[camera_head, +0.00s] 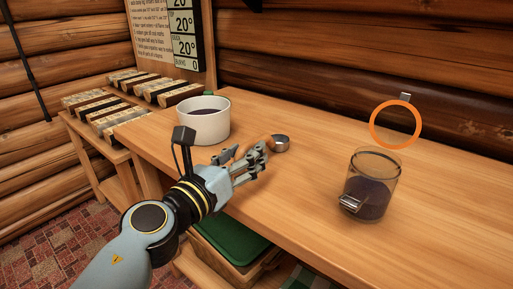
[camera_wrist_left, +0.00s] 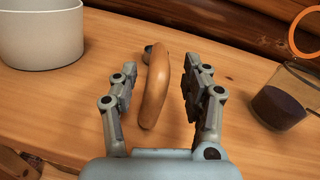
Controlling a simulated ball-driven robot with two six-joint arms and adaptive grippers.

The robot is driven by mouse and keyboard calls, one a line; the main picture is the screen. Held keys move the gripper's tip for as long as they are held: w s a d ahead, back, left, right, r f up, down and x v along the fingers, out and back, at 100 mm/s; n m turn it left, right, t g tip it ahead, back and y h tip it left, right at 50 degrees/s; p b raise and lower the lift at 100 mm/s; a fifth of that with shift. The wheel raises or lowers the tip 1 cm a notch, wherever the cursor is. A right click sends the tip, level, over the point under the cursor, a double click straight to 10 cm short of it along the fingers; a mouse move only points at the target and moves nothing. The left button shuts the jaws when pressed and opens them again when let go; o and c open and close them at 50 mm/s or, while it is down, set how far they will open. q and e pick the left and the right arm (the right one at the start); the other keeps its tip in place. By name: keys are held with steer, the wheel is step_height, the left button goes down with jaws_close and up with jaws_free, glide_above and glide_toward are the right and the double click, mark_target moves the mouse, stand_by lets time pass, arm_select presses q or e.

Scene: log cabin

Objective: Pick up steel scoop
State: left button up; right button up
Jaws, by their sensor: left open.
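The steel scoop lies on the wooden table, its small round metal bowl (camera_head: 279,143) showing just past my left gripper's fingers in the head view. In the left wrist view its curved tan handle (camera_wrist_left: 155,88) runs away from me between the two fingers, nearer the left one. Only a bit of dark metal shows at its far end. My left gripper (camera_head: 254,160) is open and empty, low over the table; it also shows in the left wrist view (camera_wrist_left: 158,85). I cannot tell how high the fingers are above the handle. My right gripper is out of view.
A white tub (camera_head: 203,122) with dark contents stands left of the scoop. A glass jar (camera_head: 372,184) with dark contents stands to the right, an orange ring (camera_head: 395,125) above it. Log walls close off the back. The tabletop between scoop and jar is clear.

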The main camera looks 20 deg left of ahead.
arm_select(q)
steer(key=x, duration=0.5)
steer(key=shift+s, duration=0.1)
steer(key=shift+c, duration=0.2)
jaws_close()
